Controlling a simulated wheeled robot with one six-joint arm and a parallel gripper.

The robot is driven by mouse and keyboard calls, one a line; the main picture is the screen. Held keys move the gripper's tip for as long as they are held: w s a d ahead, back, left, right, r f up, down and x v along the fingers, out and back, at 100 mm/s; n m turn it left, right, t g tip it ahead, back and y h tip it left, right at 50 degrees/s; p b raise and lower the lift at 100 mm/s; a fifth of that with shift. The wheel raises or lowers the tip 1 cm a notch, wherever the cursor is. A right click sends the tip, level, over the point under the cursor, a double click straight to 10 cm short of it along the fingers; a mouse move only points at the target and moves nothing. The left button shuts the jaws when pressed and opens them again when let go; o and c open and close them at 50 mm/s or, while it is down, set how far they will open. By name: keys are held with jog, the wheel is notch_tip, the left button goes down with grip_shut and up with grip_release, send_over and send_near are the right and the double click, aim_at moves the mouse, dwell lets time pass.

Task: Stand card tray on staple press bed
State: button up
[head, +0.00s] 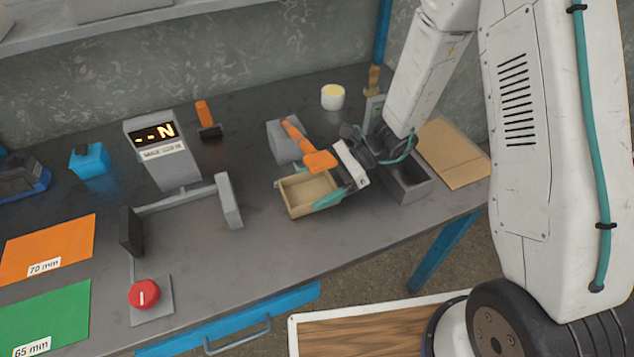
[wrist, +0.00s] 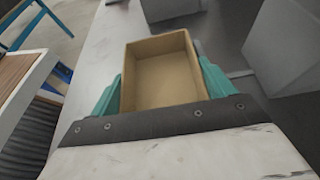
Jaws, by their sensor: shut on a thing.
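The card tray appears as a shallow tan open box (head: 306,194), empty inside. It also fills the middle of the wrist view (wrist: 160,72). My gripper (head: 322,192) is shut on it, with teal fingers on two opposite sides; the fingers also show in the wrist view (wrist: 160,88). The tray is roughly level over the right part of the bench; I cannot tell its height. A grey block with an orange lever (head: 296,140), which looks like the staple press, stands just behind the tray. Its bed is not clearly visible.
A grey device with a lit display (head: 160,150) and two uprights stands left. A red button (head: 144,293) sits in front of it. A grey bin (head: 412,188) and cardboard (head: 452,154) are right. Orange (head: 48,248) and green (head: 45,318) mats lie left. The front middle bench is clear.

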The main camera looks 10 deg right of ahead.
jog(key=o, duration=0.9)
jog(key=shift+f, duration=0.1)
jog(key=shift+w+d+r, duration=0.15)
jog(key=shift+d+r, duration=0.1)
jog(key=shift+r, duration=0.05)
jog(key=v, duration=0.7)
jog(key=shift+f, duration=0.1)
jog(key=s+d+r+n+t+h, duration=0.2)
jog(key=s+d+r+n+h, duration=0.4)
jog(key=s+r, duration=0.4)
jog(key=s+d+r+n+t+h, duration=0.3)
jog(key=s+d+r+n+h, duration=0.4)
jog(key=s+r, duration=0.4)
jog(key=shift+s+d+r+n, duration=0.3)
jog(key=shift+d+r+n, duration=0.25)
jog(key=shift+r+n, duration=0.45)
